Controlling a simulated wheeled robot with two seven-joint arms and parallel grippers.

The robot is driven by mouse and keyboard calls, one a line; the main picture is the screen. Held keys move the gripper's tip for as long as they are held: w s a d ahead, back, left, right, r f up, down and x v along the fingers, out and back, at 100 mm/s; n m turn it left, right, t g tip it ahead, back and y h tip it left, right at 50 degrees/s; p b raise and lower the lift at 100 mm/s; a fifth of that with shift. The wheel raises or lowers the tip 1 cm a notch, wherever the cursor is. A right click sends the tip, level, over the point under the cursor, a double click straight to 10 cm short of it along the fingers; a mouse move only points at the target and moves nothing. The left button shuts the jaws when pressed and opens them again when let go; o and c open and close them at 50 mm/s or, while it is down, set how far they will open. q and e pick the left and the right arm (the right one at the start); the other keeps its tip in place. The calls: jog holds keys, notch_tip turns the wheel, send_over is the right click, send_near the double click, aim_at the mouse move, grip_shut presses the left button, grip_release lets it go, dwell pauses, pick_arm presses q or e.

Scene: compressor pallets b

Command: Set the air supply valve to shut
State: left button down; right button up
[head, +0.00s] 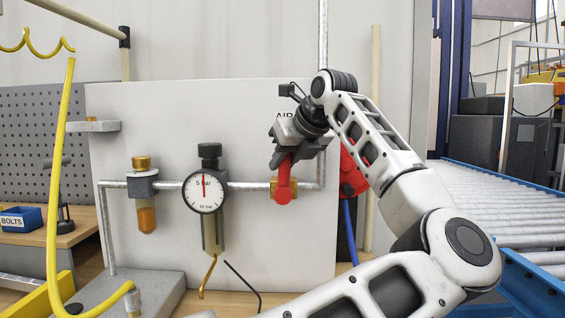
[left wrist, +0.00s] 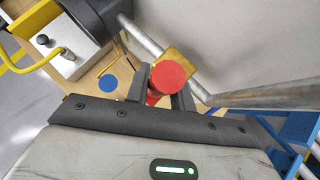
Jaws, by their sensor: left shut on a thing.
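The air supply valve has a brass body (head: 274,188) on a horizontal grey pipe, with a red lever handle (head: 284,178). The lever stands upright above its round hub, crosswise to the pipe. My left gripper (head: 285,156) is shut on the upper part of the lever. In the left wrist view the round red hub (left wrist: 168,77) shows between the two dark fingers, with the brass body (left wrist: 180,61) behind it. The fingers hide part of the lever. The sign above the valve is mostly covered by my arm. My right gripper is not in view.
A pressure gauge (head: 205,192) and a filter bowl (head: 147,215) sit on the pipe to the left. A red part (head: 352,176) with a blue hose (head: 351,232) is close right. A yellow hose (head: 54,190) hangs at the left. A roller conveyor (head: 500,195) stands right.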

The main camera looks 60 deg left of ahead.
pick_arm(q)
jog(key=shift+s+a, duration=0.1)
jog(key=shift+s, duration=0.1)
dwell(0.5)
jog(key=c, duration=1.2)
grip_release()
jog(key=s+v, duration=0.1)
jog(key=v, duration=1.5)
jog(key=shift+a+r, duration=0.3)
jog(key=shift+w+f, duration=0.1)
jog(key=shift+w, duration=0.05)
